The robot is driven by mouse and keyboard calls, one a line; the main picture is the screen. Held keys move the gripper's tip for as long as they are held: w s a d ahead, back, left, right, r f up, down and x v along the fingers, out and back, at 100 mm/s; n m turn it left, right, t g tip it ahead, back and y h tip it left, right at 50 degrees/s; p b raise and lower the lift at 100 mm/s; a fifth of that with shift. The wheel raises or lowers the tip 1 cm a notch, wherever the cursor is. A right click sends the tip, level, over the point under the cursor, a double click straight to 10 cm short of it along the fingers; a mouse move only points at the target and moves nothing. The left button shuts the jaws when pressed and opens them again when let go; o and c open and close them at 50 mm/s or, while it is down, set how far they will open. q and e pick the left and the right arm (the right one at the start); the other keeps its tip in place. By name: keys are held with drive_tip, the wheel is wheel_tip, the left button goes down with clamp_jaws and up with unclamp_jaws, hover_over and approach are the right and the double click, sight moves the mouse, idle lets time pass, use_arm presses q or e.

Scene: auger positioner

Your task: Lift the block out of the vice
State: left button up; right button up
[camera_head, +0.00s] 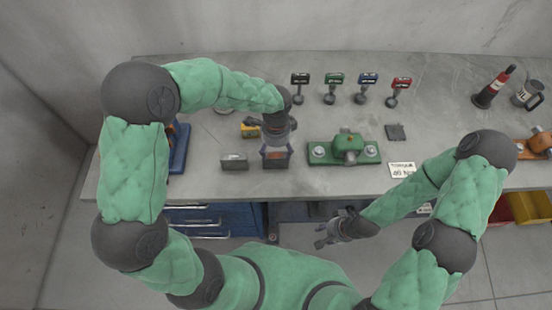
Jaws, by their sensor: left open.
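My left gripper (276,151) points down over the bench. Its fingers are open and stand on either side of a small reddish-brown block (277,157). The block is at the top of a dark grey body (276,165), which looks like the vice. The gripper hides part of both, and I cannot tell whether the fingers touch the block. My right gripper (323,238) hangs in front of the bench edge, away from the vice. It holds nothing that I can see, and its finger gap is too small to judge.
A grey box (234,162) stands just left of the vice. A yellow item (250,131) lies behind. A green fixture (322,154) stands to the right. Several labelled tools, including a red-headed one (401,85), stand at the back. A blue item (179,150) is at the left.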

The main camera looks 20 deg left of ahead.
sight(276, 157)
use_arm(q)
wheel_tip(276, 157, down, 2)
drive_tip(key=shift+w+f, duration=0.1)
drive_tip(key=shift+w, duration=0.05)
drive_tip(key=f, duration=0.1)
drive_tip(key=f+b, duration=0.1)
drive_tip(key=f, duration=0.3)
drive_tip(key=shift+s, duration=0.3)
drive_tip(key=shift+r, duration=0.1)
drive_tip(key=c, duration=1.3)
drive_tip(key=shift+w, duration=0.1)
clamp_jaws()
drive_tip(key=shift+r, duration=0.1)
